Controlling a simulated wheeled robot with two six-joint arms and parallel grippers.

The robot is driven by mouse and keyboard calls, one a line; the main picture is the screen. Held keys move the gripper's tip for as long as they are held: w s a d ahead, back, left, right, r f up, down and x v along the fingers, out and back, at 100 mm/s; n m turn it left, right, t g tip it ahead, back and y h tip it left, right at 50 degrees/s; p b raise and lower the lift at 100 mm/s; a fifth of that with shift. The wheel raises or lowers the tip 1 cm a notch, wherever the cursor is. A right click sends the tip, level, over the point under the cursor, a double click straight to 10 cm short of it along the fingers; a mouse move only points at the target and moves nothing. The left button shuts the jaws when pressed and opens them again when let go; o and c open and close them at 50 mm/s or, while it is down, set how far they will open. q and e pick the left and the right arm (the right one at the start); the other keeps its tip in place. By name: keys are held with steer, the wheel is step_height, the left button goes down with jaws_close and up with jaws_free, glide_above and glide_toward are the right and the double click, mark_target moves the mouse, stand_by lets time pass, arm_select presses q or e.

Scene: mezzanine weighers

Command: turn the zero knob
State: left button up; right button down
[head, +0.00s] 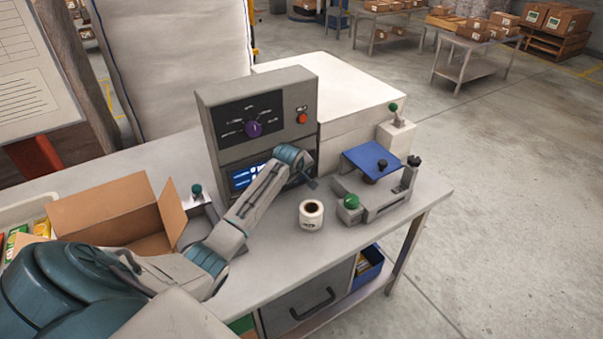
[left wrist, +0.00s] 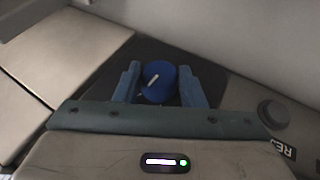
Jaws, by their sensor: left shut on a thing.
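A round blue knob (left wrist: 158,82) with a white pointer line sits on a dark panel (left wrist: 100,82) in the left wrist view. The line is tilted, its upper end to the right. My left gripper (left wrist: 159,84) has a finger on each side of the knob and is shut on it. In the head view my left gripper (head: 305,174) is at the lower front of the grey weigher housing (head: 212,122); the held knob is hidden there by my arm. A purple knob (head: 253,129) with marks around it sits higher on the panel, apart from my gripper. My right gripper is not in view.
A red button (head: 302,118) and a lit display (head: 240,178) are on the housing. An open cardboard box (head: 105,212) is at left. A grey round knob (left wrist: 273,111) is near the held knob.

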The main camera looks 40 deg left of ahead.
arm_select(q)
steer(key=shift+t, duration=0.5)
steer(key=o, duration=1)
steer(key=shift+s, duration=0.1)
steer(key=shift+s+r+p, duration=0.15)
steer(key=shift+r+p, duration=0.25)
steer(key=shift+p, duration=0.25)
steer(key=p+v, duration=0.6)
steer(key=v, duration=0.4)
steer(key=shift+s+a+f, duration=0.15)
